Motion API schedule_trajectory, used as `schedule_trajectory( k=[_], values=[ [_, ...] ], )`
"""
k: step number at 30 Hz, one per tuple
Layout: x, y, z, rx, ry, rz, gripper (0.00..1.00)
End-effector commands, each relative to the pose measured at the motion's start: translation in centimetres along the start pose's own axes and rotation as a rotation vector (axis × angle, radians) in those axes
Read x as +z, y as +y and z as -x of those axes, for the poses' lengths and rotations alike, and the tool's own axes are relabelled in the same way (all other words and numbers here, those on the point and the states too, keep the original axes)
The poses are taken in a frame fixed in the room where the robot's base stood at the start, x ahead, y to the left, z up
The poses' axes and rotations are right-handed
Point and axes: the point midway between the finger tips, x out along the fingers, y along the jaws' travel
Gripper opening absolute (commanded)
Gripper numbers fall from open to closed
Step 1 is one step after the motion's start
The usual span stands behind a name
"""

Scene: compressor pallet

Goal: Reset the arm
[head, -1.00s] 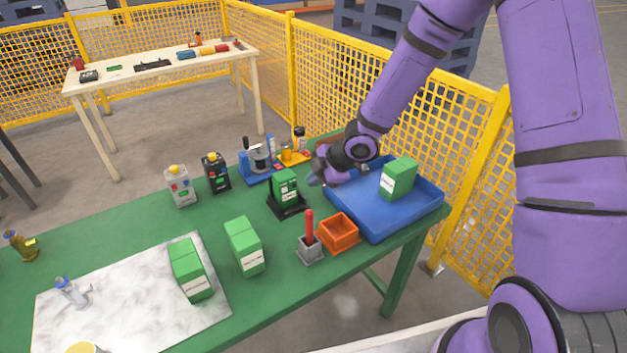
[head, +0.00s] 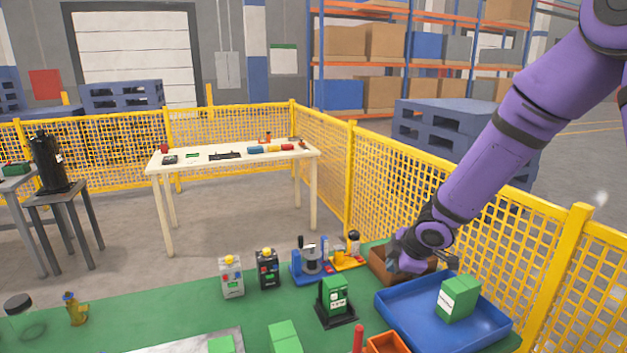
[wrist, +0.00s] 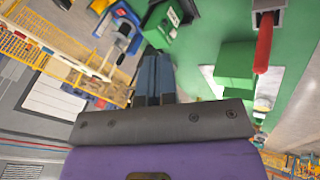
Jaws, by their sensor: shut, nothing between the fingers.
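My purple arm reaches in from the upper right in the head view. My gripper (head: 452,264) is above the back edge of the blue tray (head: 398,322), in front of a brown bin (head: 381,262). In the wrist view my gripper (wrist: 154,60) shows its dark fingers together, with nothing held. A green box (head: 457,298) with a white label stands in the blue tray, apart from my gripper. Another green unit (head: 334,297) stands on a black base left of the tray.
The green table (head: 190,322) also bears two grey and black devices (head: 231,277), a blue press-like device (head: 312,262), an orange bin (head: 386,344) and a red handle (head: 358,338). Yellow mesh fence (head: 540,245) runs close behind and right of the arm.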

Motion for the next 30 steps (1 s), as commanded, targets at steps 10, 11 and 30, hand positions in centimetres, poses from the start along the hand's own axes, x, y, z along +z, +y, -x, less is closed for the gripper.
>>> schedule_trajectory(
  k=[10, 11, 30],
  values=[
    [2.8, 1.6, 11.9, 0.141, -0.243, -0.313, 0.00],
    [3.0, 1.5, 12.9, 0.152, -0.258, -0.344, 0.00],
    [4.1, -7.1, 31.8, 0.293, -0.333, -1.066, 0.00]
  ],
)
